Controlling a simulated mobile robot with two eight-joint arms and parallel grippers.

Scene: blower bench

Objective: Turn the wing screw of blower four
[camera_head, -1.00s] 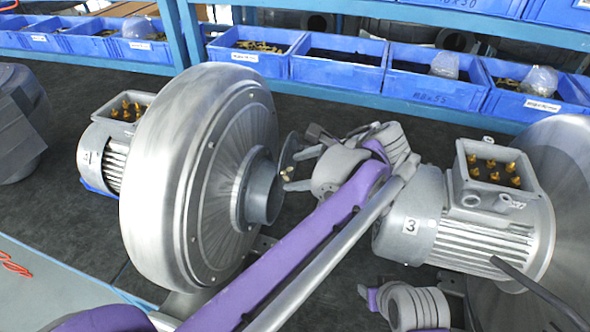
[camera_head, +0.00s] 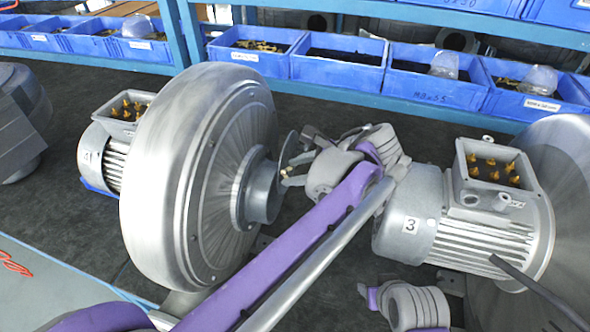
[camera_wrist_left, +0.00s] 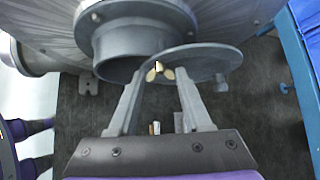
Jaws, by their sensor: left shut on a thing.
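Blower four (camera_head: 205,170) stands left of centre, its motor (camera_head: 90,157) marked 4 behind the big round housing. Its short outlet pipe (camera_head: 262,192) faces right, with a thin round plate (camera_head: 287,150) swung partly beside the mouth. The small brass wing screw (camera_wrist_left: 160,72) sits at the plate's near edge in the left wrist view. My left gripper (camera_head: 290,171) reaches in beside the outlet. Its two fingertips (camera_wrist_left: 161,76) are closed on the wing screw from both sides. The exact contact is small and hard to see.
Blower three (camera_head: 460,225) stands close on the right of my left arm. Blue bins (camera_head: 340,70) with small parts line the shelf behind. A black cable or rod (camera_head: 535,290) crosses the lower right.

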